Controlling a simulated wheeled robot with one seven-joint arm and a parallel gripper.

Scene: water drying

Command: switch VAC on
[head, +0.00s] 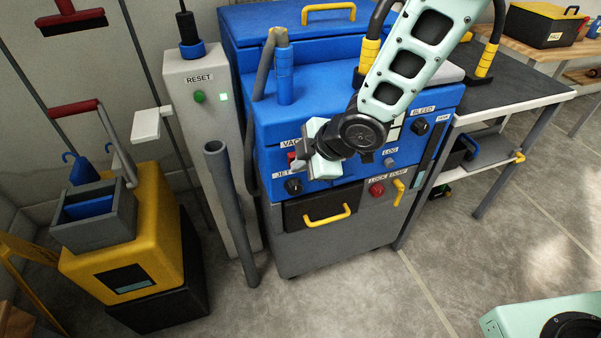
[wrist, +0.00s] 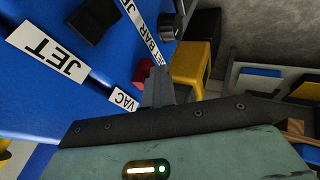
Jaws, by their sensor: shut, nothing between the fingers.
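The blue machine (head: 350,110) has a front panel with a VAC label (head: 290,143) and a small red switch (head: 291,157) below it. In the wrist view the VAC label (wrist: 123,99) and part of the red switch (wrist: 142,70) show beside my fingertips. My gripper (head: 300,161) is shut and empty, at the panel's left end close to the red switch. In the wrist view my gripper (wrist: 159,84) partly covers the switch. I cannot tell whether it touches the switch or which way the switch is set.
A JET label and black knob (head: 293,185) sit just below. A grey post with a green RESET button (head: 199,97) and a grey pipe (head: 230,200) stand left of the machine. A yellow cart (head: 140,245) is further left. The floor (head: 350,290) in front is clear.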

